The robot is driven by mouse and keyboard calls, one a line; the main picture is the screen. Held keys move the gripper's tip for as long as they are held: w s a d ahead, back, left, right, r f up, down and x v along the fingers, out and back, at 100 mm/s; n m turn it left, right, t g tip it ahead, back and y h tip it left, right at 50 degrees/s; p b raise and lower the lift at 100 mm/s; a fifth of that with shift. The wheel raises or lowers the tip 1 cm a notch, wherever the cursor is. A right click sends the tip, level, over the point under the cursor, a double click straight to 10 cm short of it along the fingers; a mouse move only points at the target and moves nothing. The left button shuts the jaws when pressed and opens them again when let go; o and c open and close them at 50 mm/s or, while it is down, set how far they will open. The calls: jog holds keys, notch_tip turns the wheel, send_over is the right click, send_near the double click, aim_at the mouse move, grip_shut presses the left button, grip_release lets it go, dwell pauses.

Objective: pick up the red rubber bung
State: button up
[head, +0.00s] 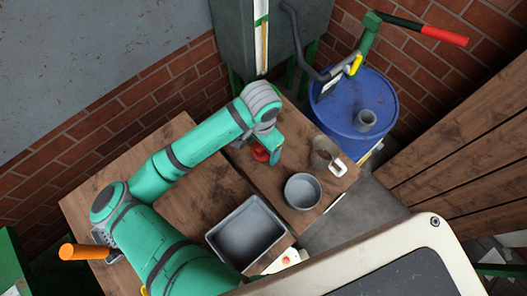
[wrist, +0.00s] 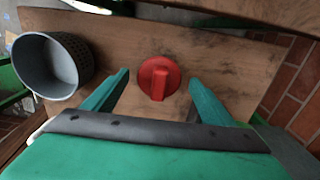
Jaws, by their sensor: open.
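The red rubber bung (wrist: 158,78) sits on the brown wooden table top, a round disc with a raised bar across it. In the head view the bung (head: 260,153) is partly hidden by my gripper. My gripper (wrist: 160,82) is open and empty, with one green finger to the left of the bung and one to the right. Both fingers look apart from it. I cannot tell how far above the table the fingertips are. In the head view my gripper (head: 274,148) is right beside the bung.
A grey round pot (head: 302,190) stands to the bung's lower right; a grey pot is at left in the wrist view (wrist: 48,66). A brown mug (head: 325,154) and a grey tray (head: 245,233) are nearby. A blue drum (head: 340,112) stands beyond the table.

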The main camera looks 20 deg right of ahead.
jog(key=c, duration=1.6)
jog(key=shift+w+r, duration=0.1)
jog(key=shift+r, duration=0.05)
